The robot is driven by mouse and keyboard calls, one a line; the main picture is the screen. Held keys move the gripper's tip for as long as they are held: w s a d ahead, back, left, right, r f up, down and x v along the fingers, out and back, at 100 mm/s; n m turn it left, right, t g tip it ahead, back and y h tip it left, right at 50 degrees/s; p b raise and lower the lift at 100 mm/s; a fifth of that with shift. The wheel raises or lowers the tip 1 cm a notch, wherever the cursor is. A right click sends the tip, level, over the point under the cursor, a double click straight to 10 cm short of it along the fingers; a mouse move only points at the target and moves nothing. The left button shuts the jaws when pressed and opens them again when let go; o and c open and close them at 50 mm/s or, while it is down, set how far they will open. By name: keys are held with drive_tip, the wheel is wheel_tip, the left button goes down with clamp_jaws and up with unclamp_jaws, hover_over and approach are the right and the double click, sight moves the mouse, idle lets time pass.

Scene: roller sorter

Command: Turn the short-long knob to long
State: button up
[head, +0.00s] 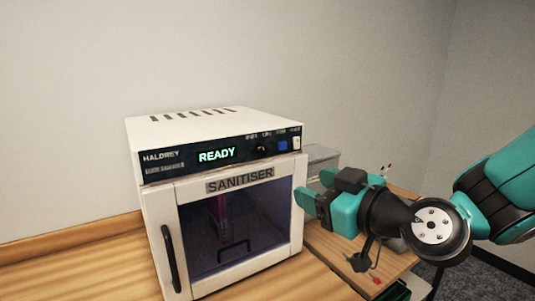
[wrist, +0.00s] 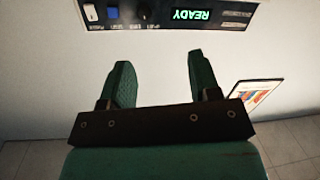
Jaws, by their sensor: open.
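The short-long knob (head: 262,151) is a small dark dial on the black front panel of the white sanitiser (head: 160,200), between the lit READY display (head: 216,155) and a blue button (head: 282,145). Its setting is too small to read. In the wrist view, which is upside down, the knob (wrist: 144,10) lies between the blue button (wrist: 113,14) and the display (wrist: 192,16). My gripper (head: 316,190) is open and empty, right of the sanitiser's front in the head view. In the wrist view its two fingers (wrist: 160,72) point towards the panel, apart from the knob.
The sanitiser's glass door (head: 232,228) is closed, with a dark vertical handle (head: 170,258) at its left. A clear container (head: 322,158) stands behind my gripper on the wooden counter (head: 325,245). A poster with orange and blue (wrist: 262,100) shows in the wrist view.

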sight(264, 152)
drive_tip(key=shift+t, duration=0.8)
drive_tip(key=p+x, duration=0.4)
drive_tip(key=x, duration=0.1)
drive_tip(key=d+p+x, duration=0.1)
drive_tip(key=p+x, duration=0.4)
drive_tip(key=x, duration=0.1)
drive_tip(key=w+p+x, duration=0.1)
drive_tip(key=p+x, duration=0.3)
drive_tip(key=x, duration=0.2)
drive_tip(key=shift+w+d+r, duration=0.1)
drive_tip(key=shift+d+r, duration=0.1)
drive_tip(key=shift+r, duration=0.05)
drive_tip(key=shift+w+a+f+p, duration=0.15)
drive_tip(key=shift+w+a+p, duration=0.05)
drive_tip(key=shift+w+p, duration=0.15)
drive_tip(key=shift+c, duration=0.3)
drive_tip(key=shift+h, duration=0.3)
drive_tip(key=c, duration=0.9)
